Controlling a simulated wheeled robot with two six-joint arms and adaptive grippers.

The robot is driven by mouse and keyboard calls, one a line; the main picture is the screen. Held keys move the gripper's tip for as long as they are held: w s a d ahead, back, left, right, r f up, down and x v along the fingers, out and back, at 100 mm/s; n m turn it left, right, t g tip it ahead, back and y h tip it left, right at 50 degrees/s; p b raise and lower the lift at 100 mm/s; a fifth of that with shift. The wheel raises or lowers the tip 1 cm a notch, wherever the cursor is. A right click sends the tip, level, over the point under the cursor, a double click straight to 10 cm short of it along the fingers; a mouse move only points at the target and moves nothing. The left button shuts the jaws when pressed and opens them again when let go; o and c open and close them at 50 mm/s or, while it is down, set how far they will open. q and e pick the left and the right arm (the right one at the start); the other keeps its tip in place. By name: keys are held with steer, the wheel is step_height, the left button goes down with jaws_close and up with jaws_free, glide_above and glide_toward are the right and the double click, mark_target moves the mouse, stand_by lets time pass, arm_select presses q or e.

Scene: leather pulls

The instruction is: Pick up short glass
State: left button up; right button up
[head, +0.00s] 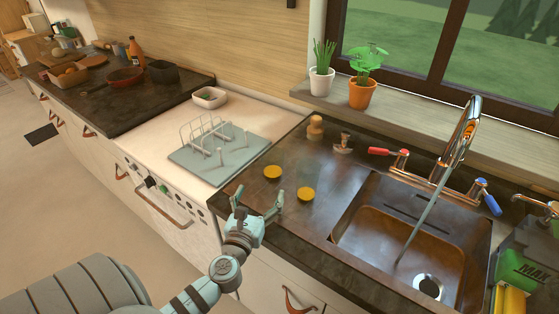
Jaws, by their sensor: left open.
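A faint, see-through shape that looks like a short glass (313,172) stands on the dark counter (255,190) left of the sink; its outline is hard to make out. Two small round yellow things (272,172) (306,194) are on the counter near it. My left gripper (260,202) is open and empty at the counter's front edge, its fingers pointing toward the back. It is in front of and to the left of the glass-like shape, apart from it. My right gripper is not in view.
The sink (380,240) with a tall faucet (462,135) is at right. A wooden item (315,127) and a small brownish item (343,143) stand behind the glass-like shape. A wire rack (207,138) on a pale blue mat (190,161) is at left. Potted plants (321,82) (362,92) stand on the sill.

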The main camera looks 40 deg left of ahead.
mark_target(270, 170)
arm_select(q)
steer(key=x, duration=0.5)
steer(key=shift+a+r, duration=0.2)
steer(key=shift+r, duration=0.1)
steer(key=b+x, duration=0.1)
steer(key=x, duration=0.5)
steer(key=shift+w+d+f, duration=0.1)
steer(key=shift+d+f, duration=0.05)
steer(key=shift+w, duration=0.35)
steer(key=shift+s, duration=0.1)
steer(key=shift+c, duration=1.2)
steer(key=c, duration=1.2)
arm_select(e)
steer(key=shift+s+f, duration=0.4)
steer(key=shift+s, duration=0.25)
